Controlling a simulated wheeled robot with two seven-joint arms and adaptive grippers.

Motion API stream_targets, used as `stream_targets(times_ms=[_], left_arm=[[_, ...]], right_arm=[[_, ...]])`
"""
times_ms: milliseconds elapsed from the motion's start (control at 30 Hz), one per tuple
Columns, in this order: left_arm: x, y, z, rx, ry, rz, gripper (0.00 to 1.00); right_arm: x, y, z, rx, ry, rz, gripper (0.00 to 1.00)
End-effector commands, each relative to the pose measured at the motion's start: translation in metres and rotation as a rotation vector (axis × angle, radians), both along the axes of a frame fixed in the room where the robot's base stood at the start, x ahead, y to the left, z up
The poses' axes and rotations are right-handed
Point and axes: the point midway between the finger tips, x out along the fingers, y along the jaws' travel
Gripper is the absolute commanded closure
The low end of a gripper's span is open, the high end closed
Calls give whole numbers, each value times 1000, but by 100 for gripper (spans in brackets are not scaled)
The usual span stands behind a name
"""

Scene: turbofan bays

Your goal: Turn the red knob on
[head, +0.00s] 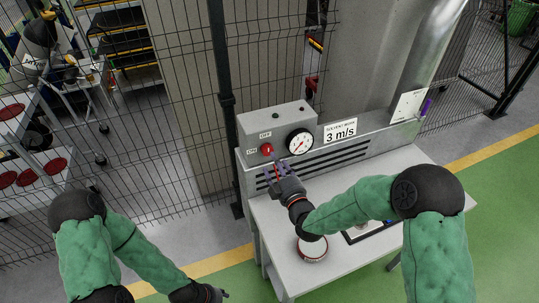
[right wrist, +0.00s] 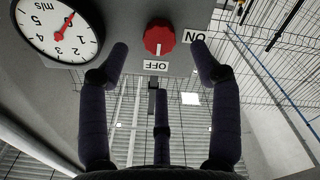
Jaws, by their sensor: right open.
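The red knob (head: 267,149) is on the front of a grey control box (head: 252,128), between an OFF label (head: 265,134) above and an ON label (head: 251,153) at its left. In the right wrist view, which is upside down, the knob (right wrist: 159,38) has a white mark that seems to point toward OFF (right wrist: 155,66). My right gripper (head: 275,168) is open and empty just below and in front of the knob, its fingers spread to either side of it in the wrist view. My left gripper (head: 222,294) is low at the bottom edge, far from the box; its fingers are unclear.
A round gauge (head: 299,142) is right of the knob, close to one finger in the wrist view. The box stands on a slotted bench back above a pale worktop (head: 415,163). A round red-rimmed dish (head: 312,250) lies on the worktop. Wire fencing (head: 180,100) stands behind.

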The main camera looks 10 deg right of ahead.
Motion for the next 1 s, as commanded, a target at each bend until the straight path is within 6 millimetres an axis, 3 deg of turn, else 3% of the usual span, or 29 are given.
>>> stream_targets(times_ms=[300, 767, 967, 1000], left_arm=[[0, 0, -1, 0, 0, 0, 60], [0, 0, -1, 0, 0, 0, 60], [0, 0, -1, 0, 0, 0, 60], [0, 0, -1, 0, 0, 0, 60]], right_arm=[[46, 10, -1, 1, 1, 1, 36], [56, 11, -1, 1, 2, 0, 36], [56, 11, 0, 0, 1, 0, 92], [56, 11, 0, 0, 1, 1, 92]])
